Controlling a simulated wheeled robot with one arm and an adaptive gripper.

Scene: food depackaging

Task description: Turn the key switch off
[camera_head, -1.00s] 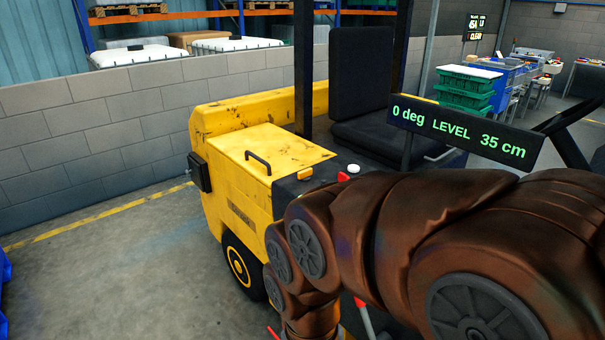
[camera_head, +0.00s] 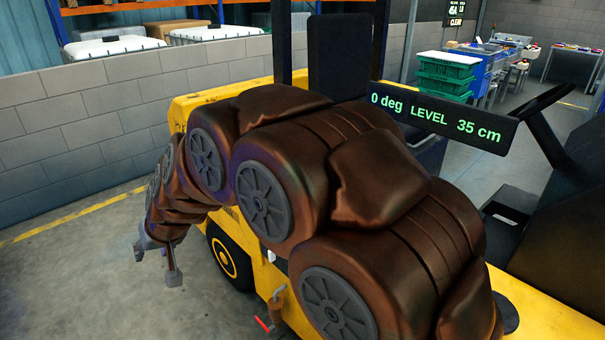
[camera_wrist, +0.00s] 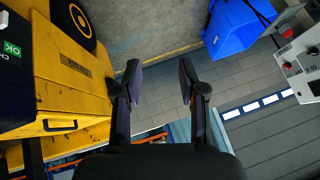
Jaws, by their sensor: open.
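I cannot make out the key switch in either view; my arm covers much of the yellow forklift (camera_head: 180,105), including the dark console seen earlier. My gripper (camera_head: 157,262) hangs left of the forklift, above the floor, open and empty. In the wrist view its two dark fingers (camera_wrist: 160,72) are spread apart with nothing between them. The forklift's yellow body (camera_wrist: 75,90) lies left of the fingers there, with a handle and a green OK label (camera_wrist: 11,49). Below my arm in the head view is a small red-tipped part (camera_head: 262,323), too small to identify.
A display (camera_head: 437,112) reads 0 deg, LEVEL, 35 cm. A steering wheel (camera_head: 545,105) stands at right. The wrist view shows a blue bin (camera_wrist: 235,28) and a pale control panel (camera_wrist: 300,65) with red buttons. Floor (camera_head: 75,275) left of the forklift is clear.

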